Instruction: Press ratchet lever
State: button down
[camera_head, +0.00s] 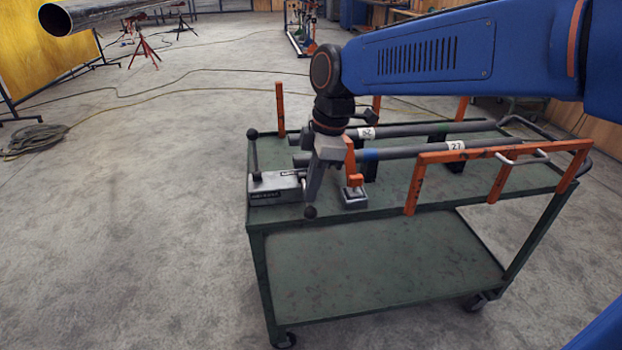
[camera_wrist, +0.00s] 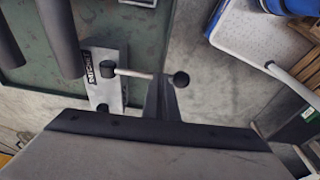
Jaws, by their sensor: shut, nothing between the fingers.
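The ratchet unit (camera_head: 277,188) is a grey metal box with a black label, at the left end of a green cart. It also shows in the wrist view (camera_wrist: 104,83). A lever with a black ball end (camera_head: 309,212) sticks out near it. In the wrist view the lever's pale rod (camera_wrist: 135,73) runs from a black hub to the black ball. My gripper (camera_head: 313,193) points down beside the box, shut and empty. In the wrist view its fingers (camera_wrist: 162,98) overlap the rod near the ball. I cannot tell whether they touch it.
A second rod with a black ball (camera_head: 252,134) stands upright at the cart's left corner. Two grey pipes (camera_head: 400,152) lie along the cart, beside an orange rail (camera_head: 470,155) and an orange-topped bracket (camera_head: 354,196). The floor (camera_head: 150,220) left of the cart is clear.

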jog(key=shift+s+f, duration=0.2)
jog(key=shift+f, duration=0.85)
jog(key=shift+s+d+f, duration=0.1)
jog(key=shift+f, duration=0.1)
jog(key=s+v, duration=0.2)
jog(key=v, duration=1.2)
jog(key=shift+s+d, duration=0.25)
jog(key=shift+s, duration=0.05)
jog(key=w+a+n+h, duration=0.3)
jog(key=a+n, duration=0.2)
jog(key=n, duration=0.1)
jog(key=shift+f+t, duration=0.4)
jog(key=shift+f, duration=0.1)
jog(key=shift+f, duration=0.15)
